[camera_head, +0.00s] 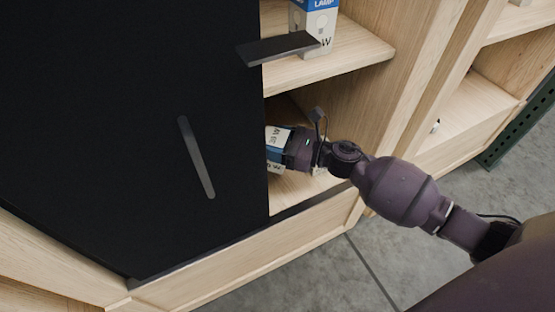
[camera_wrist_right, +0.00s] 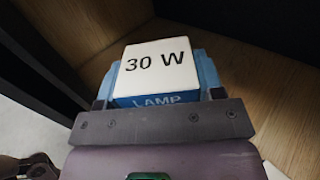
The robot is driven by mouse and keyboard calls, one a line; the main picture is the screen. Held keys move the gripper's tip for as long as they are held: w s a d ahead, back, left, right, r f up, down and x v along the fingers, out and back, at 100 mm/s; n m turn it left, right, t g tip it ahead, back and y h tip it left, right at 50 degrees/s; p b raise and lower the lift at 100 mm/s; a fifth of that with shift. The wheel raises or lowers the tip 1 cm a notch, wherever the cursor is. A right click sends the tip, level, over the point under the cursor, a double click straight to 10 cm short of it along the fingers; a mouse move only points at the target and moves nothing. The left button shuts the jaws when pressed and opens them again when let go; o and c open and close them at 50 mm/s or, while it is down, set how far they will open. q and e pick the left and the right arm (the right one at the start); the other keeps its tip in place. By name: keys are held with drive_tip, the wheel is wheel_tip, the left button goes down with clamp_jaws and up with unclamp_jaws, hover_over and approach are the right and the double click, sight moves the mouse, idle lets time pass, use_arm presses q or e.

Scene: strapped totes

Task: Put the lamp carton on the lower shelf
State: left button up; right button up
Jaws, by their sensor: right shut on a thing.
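The lamp carton (camera_head: 275,149), white and blue, is inside the lower shelf compartment (camera_head: 292,191), partly hidden by the black panel and my gripper. My right gripper (camera_head: 288,149) reaches in from the right and is shut on it. In the right wrist view the carton (camera_wrist_right: 155,68) shows a white face reading "30 W" and a blue side reading "LAMP", between the jaws (camera_wrist_right: 160,118). Whether its underside touches the shelf board is not clear. My left gripper is not in view.
A large black panel (camera_head: 110,120) with a grey bar handle (camera_head: 196,157) covers the left part. A dark flat bar (camera_head: 278,48) sticks out before the upper shelf (camera_head: 350,55). Another lamp carton (camera_head: 316,25) stands on that shelf. The wooden divider (camera_head: 400,90) is right of the opening.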

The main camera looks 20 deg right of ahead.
wheel_tip(320, 180, down, 5)
drive_tip(key=shift+s+r+b, duration=0.1)
drive_tip(key=shift+r+b, duration=0.1)
drive_tip(key=shift+b, duration=0.7)
wheel_tip(320, 180, down, 5)
drive_tip(key=shift+f+b, duration=0.1)
drive_tip(key=shift+b, duration=0.95)
drive_tip(key=shift+f, duration=0.15)
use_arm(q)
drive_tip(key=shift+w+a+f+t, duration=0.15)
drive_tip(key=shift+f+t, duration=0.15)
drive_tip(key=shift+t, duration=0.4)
use_arm(e)
drive_tip(key=shift+f+b, duration=0.2)
drive_tip(key=shift+b, duration=0.1)
drive_tip(key=o, duration=0.9)
drive_tip(key=shift+r, duration=0.1)
drive_tip(key=shift+o, duration=0.2)
